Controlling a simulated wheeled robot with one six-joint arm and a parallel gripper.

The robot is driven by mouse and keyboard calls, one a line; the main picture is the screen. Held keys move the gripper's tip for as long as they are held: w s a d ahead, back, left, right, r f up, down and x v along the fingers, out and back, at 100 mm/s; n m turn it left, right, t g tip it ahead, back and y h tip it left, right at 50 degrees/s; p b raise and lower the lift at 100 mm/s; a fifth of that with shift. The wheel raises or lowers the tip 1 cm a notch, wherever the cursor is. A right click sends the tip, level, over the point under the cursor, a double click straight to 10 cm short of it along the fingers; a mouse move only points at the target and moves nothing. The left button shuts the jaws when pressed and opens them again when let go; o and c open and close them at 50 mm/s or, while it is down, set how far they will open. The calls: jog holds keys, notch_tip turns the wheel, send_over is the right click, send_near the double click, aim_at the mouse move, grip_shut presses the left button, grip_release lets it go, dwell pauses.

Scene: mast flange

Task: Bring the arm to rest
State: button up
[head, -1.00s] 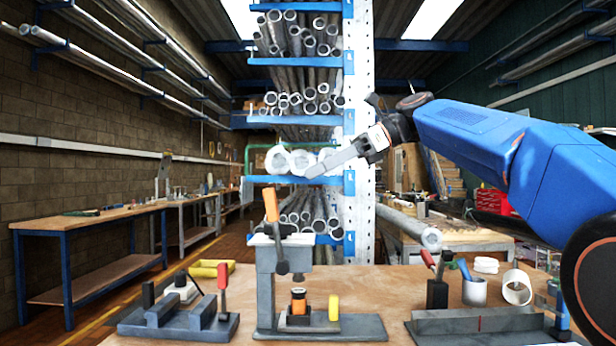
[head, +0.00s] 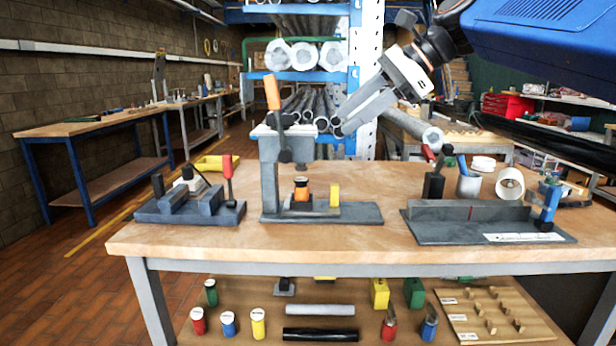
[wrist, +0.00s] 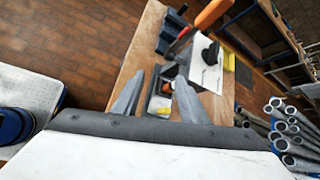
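My gripper (head: 340,124) is in the air at the upper right of the head view, angled down and to the left. It is above the bench, right of the grey press (head: 270,175) with its orange lever (head: 272,92). The wrist view shows the two grey fingers (wrist: 156,98) apart with nothing held between them. Below and beyond them show the bench top (wrist: 140,50) and the press's orange lever (wrist: 213,14). My blue arm reaches in from the upper right.
An orange-and-black part (head: 301,191) sits on the press base beside a yellow piece (head: 334,195). A clamp fixture (head: 190,208) stands left, a grey angle plate (head: 470,212) right. A pipe rack (head: 300,76) rises beyond the bench.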

jog(key=s+d+f+n+h, duration=0.3)
jog(key=s+d+f+n, duration=0.2)
jog(key=f, duration=0.8)
jog(key=s+d+f+n+t+h, duration=0.1)
jog(key=s+d+f+n+h, duration=0.2)
jog(key=s+d+f+n, duration=0.2)
jog(key=s+d+f+n+t+h, duration=0.1)
jog(key=s+d+f+n+h, duration=0.2)
jog(key=s+d+f, duration=0.7)
jog(key=s+f+n, duration=0.2)
jog(key=s+f, duration=0.2)
jog(key=f, duration=0.6)
jog(key=shift+s+f, duration=0.3)
jog(key=shift+f, duration=0.1)
